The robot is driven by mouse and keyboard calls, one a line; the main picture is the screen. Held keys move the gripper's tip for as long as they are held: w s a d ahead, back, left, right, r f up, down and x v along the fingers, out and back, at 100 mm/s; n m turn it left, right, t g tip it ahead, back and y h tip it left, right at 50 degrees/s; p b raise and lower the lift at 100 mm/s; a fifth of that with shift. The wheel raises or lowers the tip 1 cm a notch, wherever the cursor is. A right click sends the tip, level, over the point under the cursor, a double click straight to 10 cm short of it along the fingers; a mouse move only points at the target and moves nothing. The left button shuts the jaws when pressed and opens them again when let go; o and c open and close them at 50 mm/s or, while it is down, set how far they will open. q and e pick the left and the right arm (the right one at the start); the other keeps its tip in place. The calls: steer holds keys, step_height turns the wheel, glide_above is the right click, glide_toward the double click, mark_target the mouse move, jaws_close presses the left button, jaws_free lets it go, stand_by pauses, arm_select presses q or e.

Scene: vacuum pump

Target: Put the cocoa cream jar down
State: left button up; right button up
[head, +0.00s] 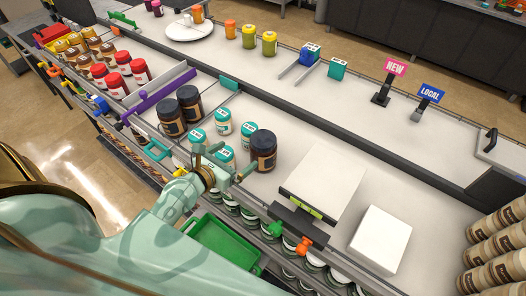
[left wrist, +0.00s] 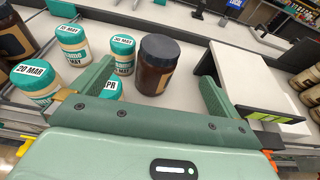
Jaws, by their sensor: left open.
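A cocoa cream jar (head: 263,150), dark brown with a black lid, stands upright on the white counter, right of the teal-lidded jars. My left gripper (head: 231,164) is open and empty, at the counter's front edge just left of the jar. Two more dark jars (head: 171,118) stand together farther left. My right gripper is not in view.
Several teal-lidded jars (head: 222,122) stand close to the left of the dark jar. A white-topped stand (head: 325,180) and a white box (head: 380,240) are to the right. A purple divider (head: 160,90) lies beyond the two dark jars. The counter behind the jar is clear.

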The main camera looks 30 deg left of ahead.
mark_target(260, 142)
arm_select(q)
steer(key=x, duration=0.4)
steer(key=b+x, duration=0.1)
steer(key=x, duration=0.3)
steer(key=f+b+x, duration=0.1)
steer(key=x, duration=0.3)
steer(key=shift+d, duration=0.15)
steer(key=shift+r, duration=0.1)
steer(key=c, duration=2)
steer(key=shift+r, duration=0.15)
steer(key=shift+c, duration=0.2)
